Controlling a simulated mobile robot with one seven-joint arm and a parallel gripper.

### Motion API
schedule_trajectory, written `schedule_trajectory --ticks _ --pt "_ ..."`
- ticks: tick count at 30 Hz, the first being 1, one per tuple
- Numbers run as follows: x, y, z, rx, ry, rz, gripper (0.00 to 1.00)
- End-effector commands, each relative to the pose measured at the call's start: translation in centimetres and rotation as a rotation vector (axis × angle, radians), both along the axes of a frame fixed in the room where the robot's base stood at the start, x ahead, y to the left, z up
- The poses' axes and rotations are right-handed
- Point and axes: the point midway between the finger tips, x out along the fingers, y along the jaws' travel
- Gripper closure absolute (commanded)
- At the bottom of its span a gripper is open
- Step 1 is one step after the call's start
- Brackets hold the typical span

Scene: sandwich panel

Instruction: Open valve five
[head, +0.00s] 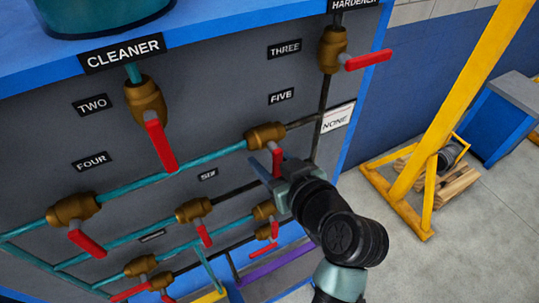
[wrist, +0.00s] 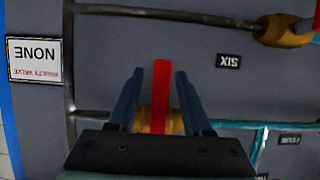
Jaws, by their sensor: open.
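Valve five has a brass body (head: 265,135) below the FIVE label (head: 281,96). The pipe is teal on its left and dark on its right. Its red handle (head: 277,161) points down, across the pipe. My gripper (head: 264,170) is at this handle in the head view and partly hides it. In the upside-down wrist view, the red handle (wrist: 161,90) stands between my two open fingers (wrist: 159,98), with a gap on each side. The brass body (wrist: 175,121) shows behind the fingers, partly hidden.
A NONE sign (head: 337,117) is right of valve five. Valve three (head: 333,50) is above, with its red handle to the right. Valve six (head: 194,211) is lower left; another brass valve (head: 264,210) sits just below my gripper. A yellow frame (head: 440,110) stands on the floor at right.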

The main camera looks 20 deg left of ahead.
Motion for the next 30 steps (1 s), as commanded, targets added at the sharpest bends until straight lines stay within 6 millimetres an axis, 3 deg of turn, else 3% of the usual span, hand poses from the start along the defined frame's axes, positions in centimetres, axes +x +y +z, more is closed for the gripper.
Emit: schedule_trajectory --ticks 6,15,30 --pt "0.02 0.04 -0.01 0.000 -0.001 0.000 0.50" --pt "0.01 0.01 0.01 0.000 -0.001 0.000 1.00" --pt "0.01 0.00 0.04 0.000 -0.001 0.000 1.00"
